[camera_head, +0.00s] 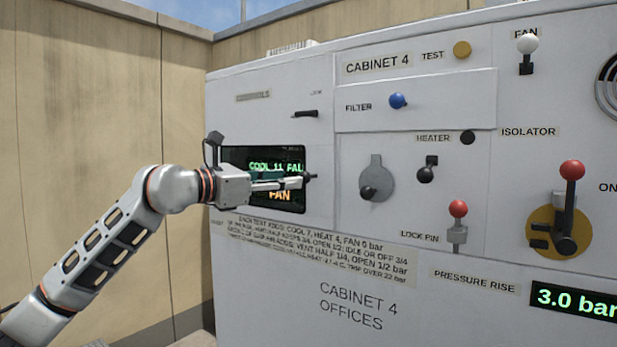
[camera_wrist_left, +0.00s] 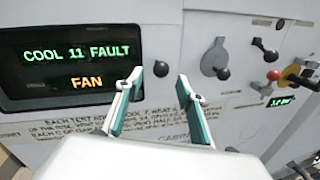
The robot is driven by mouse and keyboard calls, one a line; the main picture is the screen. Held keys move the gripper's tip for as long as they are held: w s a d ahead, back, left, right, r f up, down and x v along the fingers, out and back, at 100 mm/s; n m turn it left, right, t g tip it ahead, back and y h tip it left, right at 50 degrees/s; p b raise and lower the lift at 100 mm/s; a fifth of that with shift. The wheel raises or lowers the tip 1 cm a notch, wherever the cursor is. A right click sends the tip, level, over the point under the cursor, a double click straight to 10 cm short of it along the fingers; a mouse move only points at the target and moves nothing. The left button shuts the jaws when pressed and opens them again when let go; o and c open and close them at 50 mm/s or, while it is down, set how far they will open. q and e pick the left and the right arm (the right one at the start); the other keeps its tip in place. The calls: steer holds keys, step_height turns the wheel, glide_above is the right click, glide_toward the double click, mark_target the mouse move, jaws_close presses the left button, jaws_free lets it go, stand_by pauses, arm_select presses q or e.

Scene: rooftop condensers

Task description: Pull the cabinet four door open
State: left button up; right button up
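The cabinet four door (camera_head: 270,130) is the pale panel on the left of the cabinet front, with a display (camera_head: 262,205) in it; it looks closed. The display (camera_wrist_left: 70,60) reads "COOL 11 FAULT" and "FAN". A small black knob (camera_head: 312,176) sits at the display's right edge; it also shows in the left wrist view (camera_wrist_left: 161,68). My left gripper (camera_head: 300,182) is in front of the display, its tips close to the knob. In the wrist view its fingers (camera_wrist_left: 158,76) are apart, with the knob between and beyond them; contact cannot be told. My right gripper is out of view.
A black latch handle (camera_head: 305,113) is above the display. Right of the door are a grey rotary lever (camera_head: 375,180), a blue filter knob (camera_head: 397,101), a red-topped lock pin (camera_head: 458,210) and the isolator lever (camera_head: 570,190). A beige wall (camera_head: 90,120) stands at left.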

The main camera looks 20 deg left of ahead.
mark_target(304, 175)
arm_select(q)
steer(key=p+x, duration=0.1)
steer(key=x, duration=0.5)
steer(key=shift+w+d, duration=0.15)
steer(key=shift+d, duration=0.05)
jaws_close()
